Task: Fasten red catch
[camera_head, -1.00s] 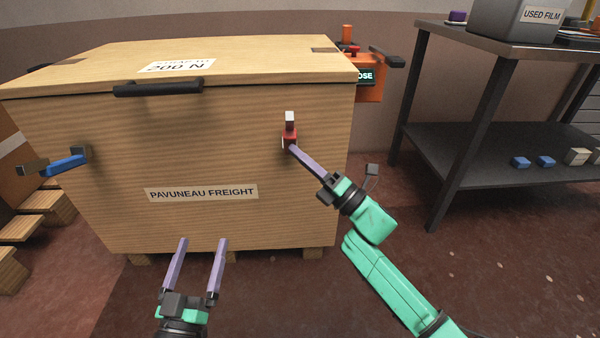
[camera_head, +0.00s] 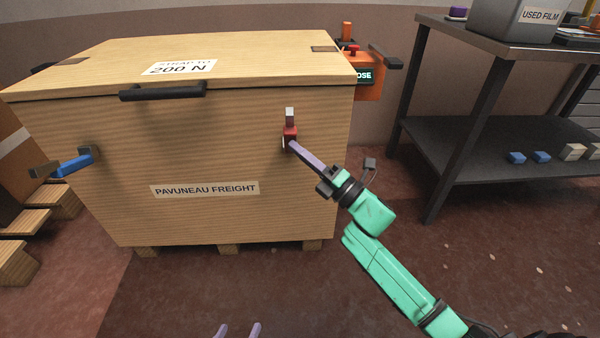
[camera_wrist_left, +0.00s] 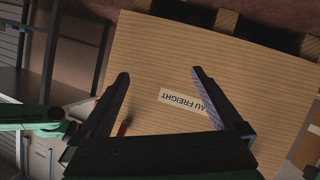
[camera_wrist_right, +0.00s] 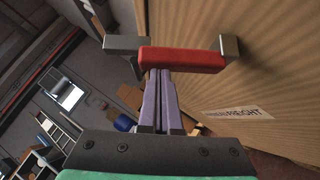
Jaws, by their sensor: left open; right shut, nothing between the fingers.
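The red catch (camera_head: 290,134) is on the right part of the wooden crate's front, below the lid edge, with a light grey block (camera_head: 290,115) above it. In the right wrist view the red bar (camera_wrist_right: 182,59) lies across, between two grey metal pieces. My right gripper (camera_head: 293,147) is shut and empty, its fingertips at the red catch and seeming to touch it in the right wrist view (camera_wrist_right: 157,74). My left gripper (camera_head: 238,330) is open and empty, low in front of the crate; its spread fingers show in the left wrist view (camera_wrist_left: 160,82).
The wooden crate (camera_head: 210,150) has a closed lid with a black handle (camera_head: 162,91). A blue catch (camera_head: 74,165) sticks out at its left. An orange device (camera_head: 366,82) stands behind the right corner. A dark metal table (camera_head: 470,130) stands at the right.

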